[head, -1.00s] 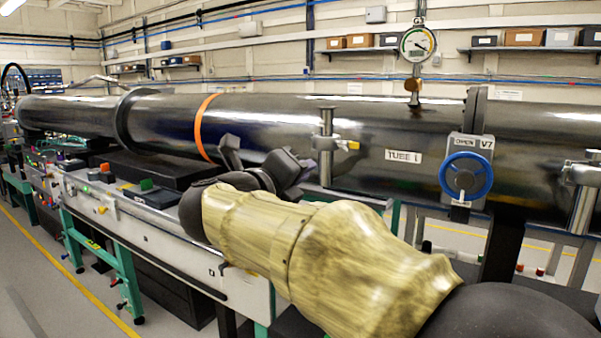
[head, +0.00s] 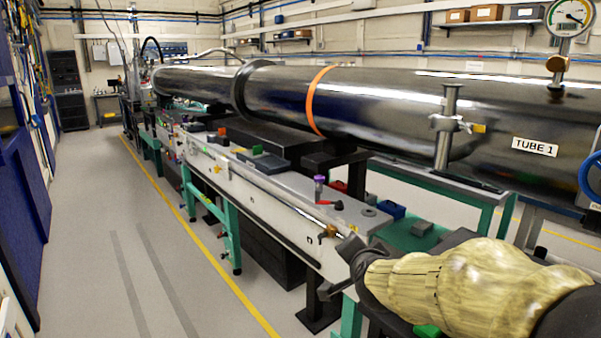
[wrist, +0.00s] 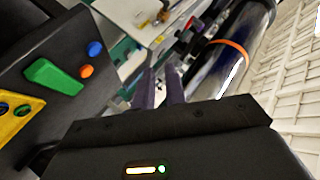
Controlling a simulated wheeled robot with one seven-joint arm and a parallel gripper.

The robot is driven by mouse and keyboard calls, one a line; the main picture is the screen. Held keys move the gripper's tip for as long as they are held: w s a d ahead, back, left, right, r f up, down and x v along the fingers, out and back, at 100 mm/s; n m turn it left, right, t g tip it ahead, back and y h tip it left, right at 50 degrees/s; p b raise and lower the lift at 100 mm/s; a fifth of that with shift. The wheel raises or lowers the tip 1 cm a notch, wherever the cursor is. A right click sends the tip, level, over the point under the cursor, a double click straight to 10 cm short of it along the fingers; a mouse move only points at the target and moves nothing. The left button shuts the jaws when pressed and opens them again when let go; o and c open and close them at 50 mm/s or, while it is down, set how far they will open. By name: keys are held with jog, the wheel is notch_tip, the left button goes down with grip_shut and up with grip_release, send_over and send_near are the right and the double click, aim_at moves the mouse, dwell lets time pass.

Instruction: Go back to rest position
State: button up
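My gripper (head: 338,268) is at the lower right of the head view, beside the near end of the long bench's front edge. Its two dark fingers are spread apart with nothing seen between them. In the wrist view the fingers (wrist: 162,90) stand upright with a gap between them. My forearm, in a yellowish cover, reaches in from the lower right corner. Whether the gripper touches the bench cannot be told.
A long dark tube (head: 400,105) with an orange band (head: 314,100) runs above the bench (head: 262,200). A clamp post (head: 446,130) and a gauge (head: 571,17) stand right. Blue panels (head: 22,190) line the left. The grey floor (head: 150,250) between is clear.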

jog(key=s+d+f+n+g, duration=0.3)
jog(key=s+f+n+g, duration=0.65)
jog(key=s+f, duration=0.95)
notch_tip(320, 180, up, 25)
jog(key=p, duration=2.4)
jog(key=shift+s+f+g, duration=0.2)
jog(key=shift+g, duration=0.25)
jog(key=shift+d, duration=0.1)
